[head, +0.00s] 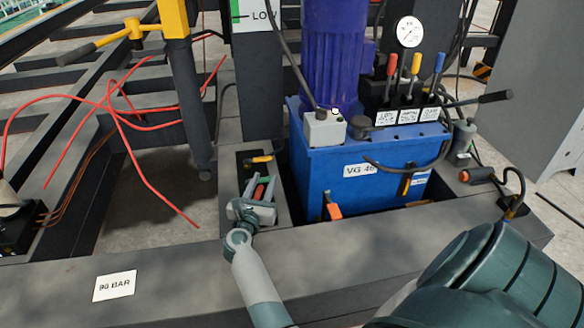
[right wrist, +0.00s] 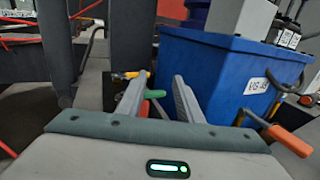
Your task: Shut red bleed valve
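My right gripper (head: 260,181) is open, its two fingers pointing away over the dark recess left of the blue tank. A small red handle (head: 258,191), which may be the red bleed valve, shows between the fingers; its body is hidden. In the right wrist view the open fingers (right wrist: 160,82) straddle a green handle (right wrist: 155,94), with a red piece (right wrist: 144,108) just below it. Whether either finger touches these handles I cannot tell. A yellow handle (head: 261,159) lies just beyond the fingertips and also shows in the right wrist view (right wrist: 128,75). My left gripper is not in view.
The blue tank (head: 345,178) stands close right of the gripper, with an orange handle (head: 333,210) at its foot. Red, yellow and blue levers (head: 415,65) and a gauge (head: 409,32) sit on top. A grey beam (head: 190,262) runs in front. Red hoses (head: 140,125) lie left.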

